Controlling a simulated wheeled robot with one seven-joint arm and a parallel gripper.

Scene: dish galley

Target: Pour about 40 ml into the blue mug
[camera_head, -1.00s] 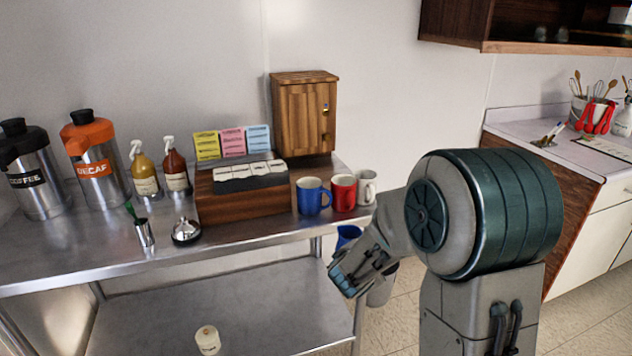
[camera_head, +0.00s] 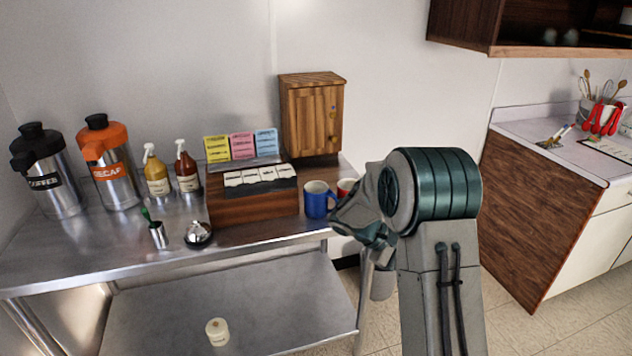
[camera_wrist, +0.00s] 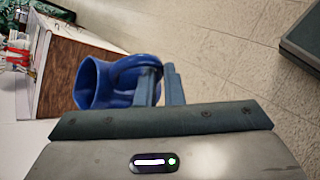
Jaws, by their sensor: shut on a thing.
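The blue mug (camera_head: 318,199) stands upright on the steel table, right of the wooden box, partly beside my arm. My gripper (camera_wrist: 161,86) is shut on the handle of a second blue vessel (camera_wrist: 98,85), seen in the wrist view. This vessel is held clear of any surface, and its wide mouth faces left in that view. Its contents cannot be made out. In the head view my arm hides the held vessel and the fingertips, just right of the mugs.
A red mug (camera_head: 345,187) stands right of the blue mug, partly hidden by my arm. A wooden box (camera_head: 250,208), a bell (camera_head: 198,234), a small steel cup (camera_head: 158,236), pump bottles and two dispensers fill the table. A candle-like jar (camera_head: 217,331) is on the lower shelf.

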